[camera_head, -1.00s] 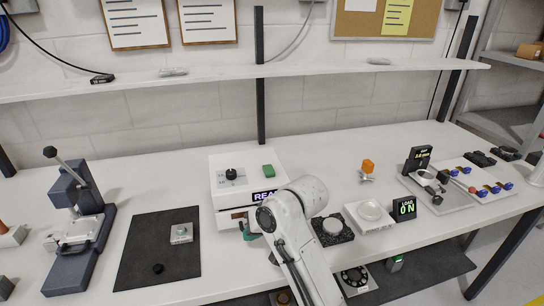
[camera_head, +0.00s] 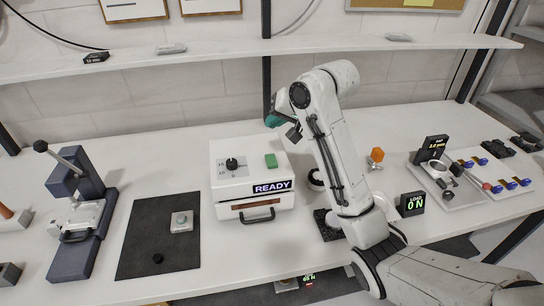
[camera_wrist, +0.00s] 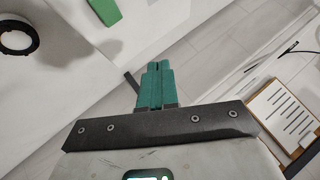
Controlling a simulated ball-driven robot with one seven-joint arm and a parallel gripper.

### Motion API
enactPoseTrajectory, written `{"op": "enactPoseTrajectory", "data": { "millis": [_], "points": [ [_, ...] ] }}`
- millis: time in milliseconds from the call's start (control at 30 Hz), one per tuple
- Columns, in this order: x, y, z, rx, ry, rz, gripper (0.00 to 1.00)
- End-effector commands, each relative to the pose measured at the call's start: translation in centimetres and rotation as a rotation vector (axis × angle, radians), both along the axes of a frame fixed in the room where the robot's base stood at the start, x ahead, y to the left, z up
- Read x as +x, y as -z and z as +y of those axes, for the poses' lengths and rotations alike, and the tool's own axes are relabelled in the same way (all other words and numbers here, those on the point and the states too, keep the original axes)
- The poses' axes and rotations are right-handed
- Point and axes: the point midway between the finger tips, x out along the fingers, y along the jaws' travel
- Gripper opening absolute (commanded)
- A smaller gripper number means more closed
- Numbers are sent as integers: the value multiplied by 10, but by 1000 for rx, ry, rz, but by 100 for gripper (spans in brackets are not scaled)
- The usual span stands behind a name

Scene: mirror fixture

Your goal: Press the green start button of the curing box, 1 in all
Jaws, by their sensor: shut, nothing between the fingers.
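The curing box (camera_head: 230,200) is white and stands left of centre on the bench, with a READY display (camera_head: 272,187) and a front drawer handle (camera_head: 257,216). Its green start button (camera_head: 271,160) is a raised block on the top, right of a black knob (camera_head: 232,163). My gripper (camera_head: 273,121) is raised; in the head view its teal tips appear just beyond the button, apart from it. In the wrist view the fingers (camera_wrist: 155,78) are shut and empty. The green button (camera_wrist: 104,9) shows at that view's top edge, left of the fingers.
A dark mat (camera_head: 148,242) with a small grey block (camera_head: 182,221) lies left of the box, beside a blue-grey press (camera_head: 85,215). A black ring (camera_head: 315,180) stands right of the box. A shelf (camera_head: 200,62) runs along the wall behind.

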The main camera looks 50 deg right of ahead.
Motion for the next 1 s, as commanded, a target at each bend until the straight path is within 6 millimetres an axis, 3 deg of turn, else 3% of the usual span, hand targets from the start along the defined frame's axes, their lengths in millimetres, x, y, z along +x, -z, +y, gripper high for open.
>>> {"op": "enactPoseTrajectory", "data": {
  "millis": [367, 1000],
  "points": [
    [0, 7, 0, -1, -1, 0, 0],
    [0, 70, 0, 0, -1, 1, 0]
  ]
}}
